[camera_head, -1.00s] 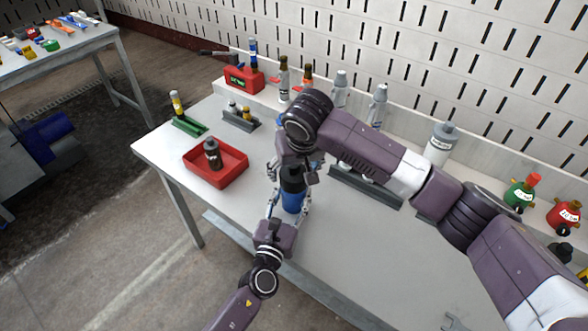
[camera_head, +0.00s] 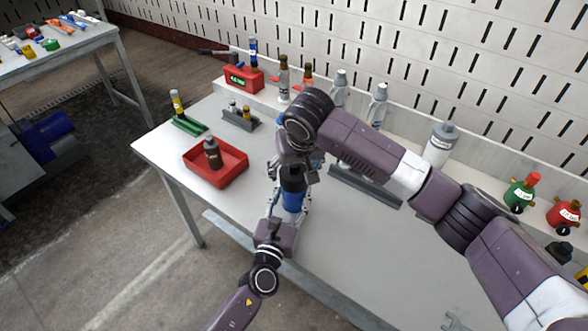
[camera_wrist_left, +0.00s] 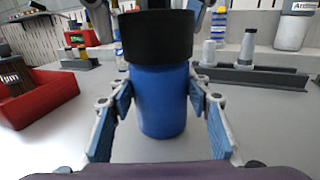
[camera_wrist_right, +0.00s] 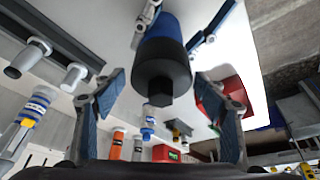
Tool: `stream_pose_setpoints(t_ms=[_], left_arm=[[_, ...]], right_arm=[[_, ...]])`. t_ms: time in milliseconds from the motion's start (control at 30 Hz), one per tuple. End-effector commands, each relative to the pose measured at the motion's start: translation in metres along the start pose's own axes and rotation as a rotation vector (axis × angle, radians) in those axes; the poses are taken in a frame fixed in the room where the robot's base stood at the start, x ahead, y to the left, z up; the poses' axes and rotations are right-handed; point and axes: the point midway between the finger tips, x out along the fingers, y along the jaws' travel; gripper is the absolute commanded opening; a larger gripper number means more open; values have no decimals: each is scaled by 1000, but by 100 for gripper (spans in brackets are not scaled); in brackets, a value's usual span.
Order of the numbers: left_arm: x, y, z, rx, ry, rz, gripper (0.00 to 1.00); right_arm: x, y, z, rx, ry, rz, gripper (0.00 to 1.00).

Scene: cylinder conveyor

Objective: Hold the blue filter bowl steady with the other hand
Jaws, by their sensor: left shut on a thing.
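The blue filter bowl (camera_head: 292,201) stands upright near the front of the white bench and has a black cap (camera_wrist_left: 157,36) on top. In the left wrist view the blue body (camera_wrist_left: 160,100) is between the two blue-padded fingers. My left gripper (camera_wrist_left: 160,92) is shut on the body from the front. My right gripper (camera_wrist_right: 160,88) is above the bowl, pointing down. Its fingers are spread on both sides of the black cap, with gaps visible in the right wrist view. In the head view the right wrist partly hides the cap.
A red tray (camera_head: 231,179) with a dark bottle (camera_head: 212,153) is to the left. A green holder (camera_head: 190,126), a grey holder (camera_head: 241,121) and a red box with a display (camera_head: 238,80) stand farther back. Bottles line the back ledge. The bench's front right is mostly clear.

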Motion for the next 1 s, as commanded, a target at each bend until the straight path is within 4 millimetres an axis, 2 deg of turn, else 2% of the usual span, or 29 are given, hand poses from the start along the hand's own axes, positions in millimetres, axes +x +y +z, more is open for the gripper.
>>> stream_pose_setpoints(t_ms=[300,633,1000], left_arm=[[0,0,0,0,0,0,16],[0,0,0,0,0,0,16],[0,0,0,0,0,0,16]], right_arm=[[-2,0,-1,0,1,-1,67],[-23,-1,-10,0,1,-2,67],[-23,-1,-9,-1,0,0,67]])
